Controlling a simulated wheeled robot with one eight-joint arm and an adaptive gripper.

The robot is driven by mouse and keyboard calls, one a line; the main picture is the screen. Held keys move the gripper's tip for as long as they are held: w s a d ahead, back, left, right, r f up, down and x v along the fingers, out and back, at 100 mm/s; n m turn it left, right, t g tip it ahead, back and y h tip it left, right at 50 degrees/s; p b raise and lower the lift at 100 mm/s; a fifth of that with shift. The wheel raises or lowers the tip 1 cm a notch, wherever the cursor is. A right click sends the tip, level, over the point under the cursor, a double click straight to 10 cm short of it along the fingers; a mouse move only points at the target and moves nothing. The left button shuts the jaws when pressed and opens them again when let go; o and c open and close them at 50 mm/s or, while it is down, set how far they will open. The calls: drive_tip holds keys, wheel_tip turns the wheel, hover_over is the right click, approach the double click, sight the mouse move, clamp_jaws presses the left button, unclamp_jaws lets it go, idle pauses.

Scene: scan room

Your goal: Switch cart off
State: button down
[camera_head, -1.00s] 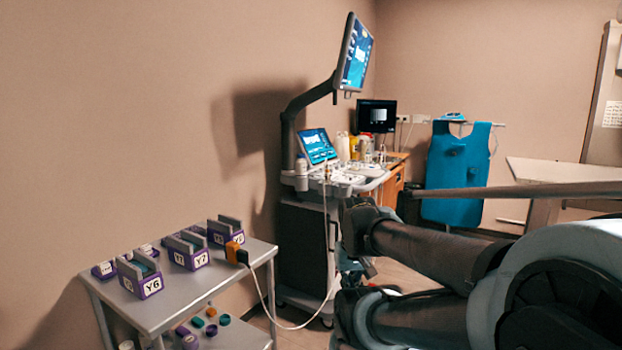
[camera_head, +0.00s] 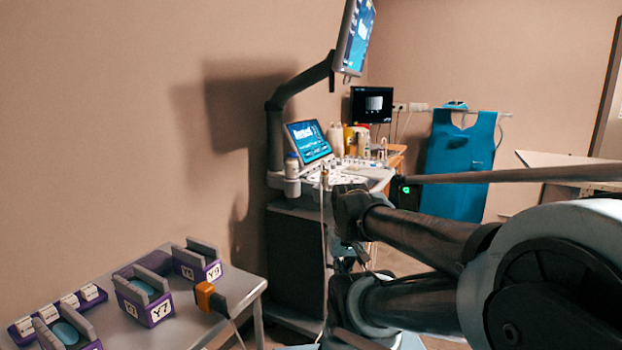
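The ultrasound cart (camera_head: 297,247) stands against the left wall with its dark body below a light control panel (camera_head: 349,179). Its tilted touch screen (camera_head: 308,140) is lit blue. Its large monitor (camera_head: 357,38), on a curved grey arm, is also lit, and its top is cut off by the frame. A small green light shows on a dark panel (camera_head: 406,189) just right of the cart; I cannot tell what that panel belongs to. My dark arm links cover the cart's lower right side. I cannot make out my gripper.
A metal side table (camera_head: 205,325) at lower left bears purple labelled holders (camera_head: 148,312) and an orange-ended cable plug (camera_head: 207,297). Behind the cart are a small black monitor (camera_head: 371,104) and bottles. A blue apron (camera_head: 459,165) hangs at the back. A pale table (camera_head: 560,160) is at right.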

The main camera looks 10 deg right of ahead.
drive_tip(key=shift+w, duration=0.1)
wheel_tip(320, 180, up, 24)
drive_tip(key=m+t, duration=0.7)
drive_tip(key=m, duration=0.2)
hover_over(313, 177)
drive_tip(key=d, duration=0.1)
drive_tip(key=shift+w+r, duration=0.2)
drive_tip(key=shift+w, duration=0.1)
drive_tip(key=shift+f, duration=4.45)
